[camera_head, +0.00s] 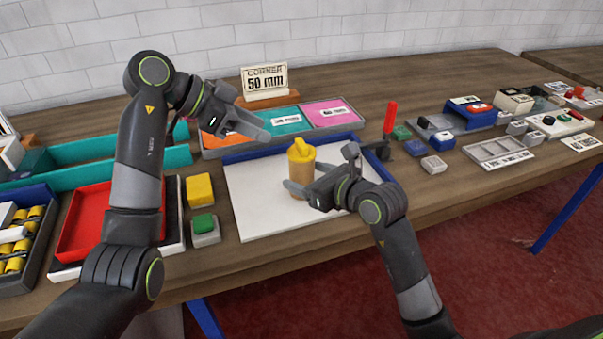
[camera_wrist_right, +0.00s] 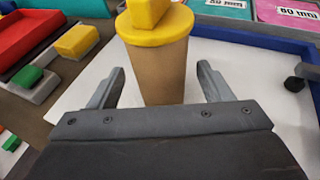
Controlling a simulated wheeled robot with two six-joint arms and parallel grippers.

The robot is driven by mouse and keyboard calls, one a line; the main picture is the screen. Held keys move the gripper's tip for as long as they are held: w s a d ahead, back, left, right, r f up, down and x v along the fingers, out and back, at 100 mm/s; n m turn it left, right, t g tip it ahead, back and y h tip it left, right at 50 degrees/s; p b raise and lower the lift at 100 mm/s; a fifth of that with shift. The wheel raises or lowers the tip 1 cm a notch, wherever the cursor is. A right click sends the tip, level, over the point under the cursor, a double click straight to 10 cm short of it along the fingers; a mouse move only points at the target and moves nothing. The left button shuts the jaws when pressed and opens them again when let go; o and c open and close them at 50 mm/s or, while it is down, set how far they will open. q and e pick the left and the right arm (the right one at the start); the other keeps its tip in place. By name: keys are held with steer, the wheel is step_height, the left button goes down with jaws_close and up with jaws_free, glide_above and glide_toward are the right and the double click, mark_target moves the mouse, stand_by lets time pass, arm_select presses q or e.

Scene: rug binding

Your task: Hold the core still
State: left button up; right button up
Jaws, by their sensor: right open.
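The core, a brown cylinder (camera_head: 302,178) with a yellow cap and a yellow block-shaped top, stands upright on a white board (camera_head: 245,205) in the middle of the table. In the right wrist view the core (camera_wrist_right: 160,75) stands between the two fingers. My right gripper (camera_head: 303,193) is open around the lower part of the core. Gaps show between the core and both fingers in the right wrist view (camera_wrist_right: 160,90). My left gripper (camera_head: 270,128) is raised in the air to the left and behind the core, with its fingers apart and nothing between them.
A red tray (camera_head: 90,225), a yellow block (camera_head: 199,189) and a green button (camera_head: 203,223) are left. Several small devices (camera_head: 495,153) crowd the right.

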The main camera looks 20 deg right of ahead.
mark_target(298, 144)
steer(key=shift+x, duration=1.3)
steer(key=c, duration=1.2)
arm_select(q)
steer(key=o, duration=0.4)
steer(key=shift+a+f, duration=0.1)
steer(key=shift+f, duration=0.1)
arm_select(e)
steer(key=shift+c, duration=0.4)
arm_select(q)
steer(key=shift+o, duration=1.2)
steer(key=shift+a+f+h, duration=0.15)
steer(key=shift+f+h, duration=0.2)
steer(key=shift+h, duration=0.15)
arm_select(e)
steer(key=shift+d, duration=0.1)
arm_select(q)
steer(key=d+f+h, duration=0.1)
steer(key=d, duration=0.2)
steer(key=d+f, duration=0.2)
steer(key=d, duration=0.1)
steer(key=d+f+h, duration=0.1)
steer(key=d+f, duration=0.1)
steer(key=d, duration=0.2)
steer(key=shift+w+f+h, duration=0.1)
steer(key=shift+w+h, duration=0.05)
steer(key=shift+h, duration=0.15)
